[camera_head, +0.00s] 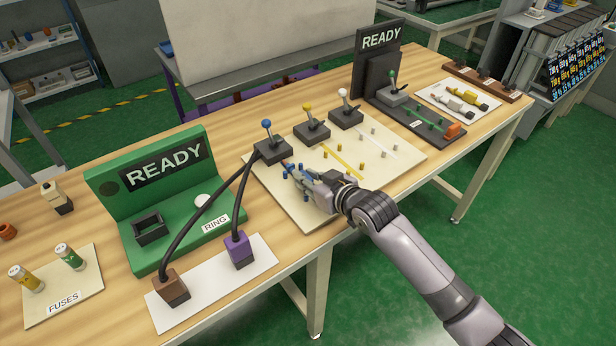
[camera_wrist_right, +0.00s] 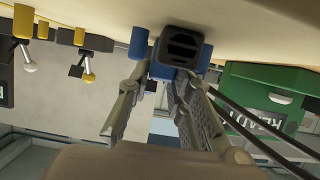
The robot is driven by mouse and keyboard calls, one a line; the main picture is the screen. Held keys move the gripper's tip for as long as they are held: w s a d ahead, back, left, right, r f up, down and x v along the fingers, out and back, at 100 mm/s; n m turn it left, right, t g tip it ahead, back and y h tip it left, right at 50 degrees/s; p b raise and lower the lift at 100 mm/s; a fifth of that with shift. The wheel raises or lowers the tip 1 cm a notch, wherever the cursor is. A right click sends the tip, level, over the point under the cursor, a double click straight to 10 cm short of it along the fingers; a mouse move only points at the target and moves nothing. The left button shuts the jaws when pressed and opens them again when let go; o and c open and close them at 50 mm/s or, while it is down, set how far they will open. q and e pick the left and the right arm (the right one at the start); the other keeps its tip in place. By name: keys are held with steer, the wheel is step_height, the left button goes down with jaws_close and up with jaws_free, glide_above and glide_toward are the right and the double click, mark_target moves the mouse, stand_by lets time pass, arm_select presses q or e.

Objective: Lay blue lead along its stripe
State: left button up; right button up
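My right gripper (camera_head: 306,180) is low over the front left part of the pale board (camera_head: 308,217), among small blue posts (camera_head: 286,167). In the right wrist view its fingers (camera_wrist_right: 157,76) converge near blue posts (camera_wrist_right: 140,43) and a dark grooved piece (camera_wrist_right: 181,46). I cannot tell whether they hold anything. A dark block with a blue-knobbed lever (camera_head: 267,125) stands at the board's back left corner. The blue lead and its stripe are not clearly visible; the hand covers that area. My left gripper is not in view.
Blocks with yellow (camera_head: 307,108) and white (camera_head: 343,94) knobs stand to the right, with yellow and pale stripes before them. A green READY stand (camera_head: 190,235) and two black cables (camera_head: 204,210) are at left. Fuses (camera_head: 70,257) stand farther left. A dark READY stand (camera_head: 380,65) is behind right.

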steer(key=o, duration=0.4)
steer(key=shift+o, duration=0.2)
steer(key=shift+s+d+r, duration=0.1)
steer(key=shift+r, duration=0.05)
steer(key=v, duration=1.1)
steer(key=shift+s+d+r+p, duration=0.15)
steer(key=shift+s+r+p, duration=0.05)
steer(key=shift+s+p, duration=0.1)
